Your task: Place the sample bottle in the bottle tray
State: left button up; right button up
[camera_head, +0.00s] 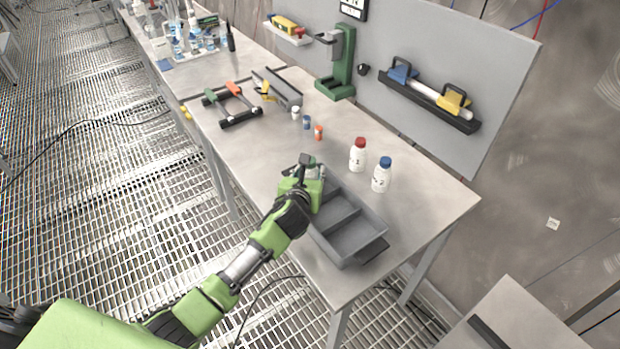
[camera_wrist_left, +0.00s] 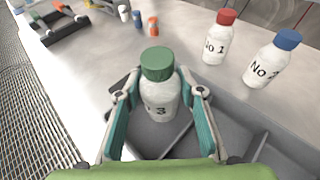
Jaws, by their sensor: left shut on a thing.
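The sample bottle (camera_wrist_left: 160,100) is white with a green cap and a "3" on its label. It is upright between the fingers of my left gripper (camera_wrist_left: 161,94), which is shut on it. In the head view my left gripper (camera_head: 311,176) is at the far left end of the grey bottle tray (camera_head: 352,236), and it hides most of the bottle. In the wrist view the bottle is over or in a tray compartment; I cannot tell whether its base touches the floor. The tray's other visible compartments are empty. My right gripper is not in view.
A red-capped bottle (camera_head: 357,155) and a blue-capped bottle (camera_head: 381,175) stand behind the tray. Small white, blue and orange vials (camera_head: 307,122) stand farther left. A green stand (camera_head: 340,65) is at the back. The bench's right end is clear.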

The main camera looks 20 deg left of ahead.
pick_arm(q)
jog(key=shift+d+f, duration=0.1)
jog(key=shift+f, duration=1.05)
jog(key=shift+f, duration=0.15)
jog(key=o, duration=1.2)
jog(key=shift+s, duration=0.1)
jog(key=shift+o, duration=0.2)
jog(key=v, duration=1.2)
